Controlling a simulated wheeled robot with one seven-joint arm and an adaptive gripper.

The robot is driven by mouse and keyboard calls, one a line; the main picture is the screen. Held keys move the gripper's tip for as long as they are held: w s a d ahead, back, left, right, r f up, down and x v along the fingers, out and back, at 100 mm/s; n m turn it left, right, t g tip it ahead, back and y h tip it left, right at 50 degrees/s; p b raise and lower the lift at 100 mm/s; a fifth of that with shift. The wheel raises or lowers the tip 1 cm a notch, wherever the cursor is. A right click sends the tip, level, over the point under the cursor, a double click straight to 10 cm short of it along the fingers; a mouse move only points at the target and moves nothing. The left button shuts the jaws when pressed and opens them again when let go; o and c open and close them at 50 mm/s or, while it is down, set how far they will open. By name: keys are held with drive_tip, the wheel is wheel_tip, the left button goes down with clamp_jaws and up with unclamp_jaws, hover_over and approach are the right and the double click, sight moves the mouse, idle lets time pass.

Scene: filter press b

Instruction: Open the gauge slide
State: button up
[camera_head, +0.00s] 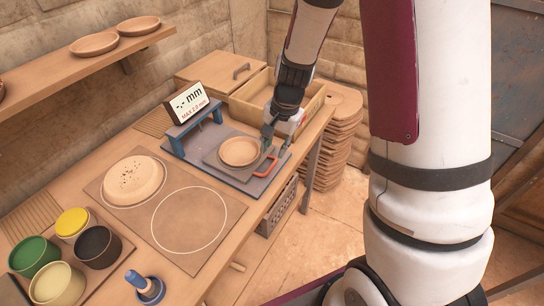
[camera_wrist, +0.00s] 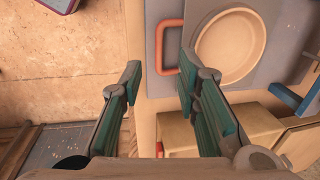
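The gauge slide is a grey plate (camera_head: 228,172) on the gauge base (camera_head: 203,141), with a red handle (camera_head: 265,167) at its front edge. The handle also shows in the wrist view (camera_wrist: 161,56), ahead of my fingertips and roughly between them in the picture. A round tan dish (camera_head: 239,151) sits on the slide. A blue bridge (camera_head: 195,136) stands behind it with a display (camera_head: 188,103) reading "-.- mm". My gripper (camera_head: 277,146) is above the handle end of the slide. It also shows in the wrist view (camera_wrist: 162,80), open and empty. I see no contact with the handle.
A speckled round cake (camera_head: 134,181) and an empty white circle (camera_head: 189,220) lie left of the gauge. Coloured pots (camera_head: 34,254) and a blue-handled tool (camera_head: 145,287) stand nearer. An open wooden box (camera_head: 250,103) is behind my gripper. Stacked boards (camera_head: 338,140) stand beside the bench.

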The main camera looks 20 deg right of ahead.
drive_tip(key=shift+s+d+r, duration=0.1)
drive_tip(key=shift+s+r, duration=0.05)
drive_tip(key=shift+r, duration=0.6)
drive_tip(key=shift+s+d+r, duration=0.1)
drive_tip(key=shift+r, duration=0.65)
drive_tip(key=s+a+r+n+t, duration=0.25)
drive_tip(key=s+r+n, duration=0.35)
drive_tip(key=r, duration=0.8)
drive_tip(key=s+a+r+n+t+h, duration=0.1)
drive_tip(key=s+r+n, duration=0.3)
drive_tip(key=s+r, duration=0.4)
drive_tip(key=s, duration=0.7)
drive_tip(key=shift+s+n, duration=0.15)
drive_tip(key=shift+n, duration=0.15)
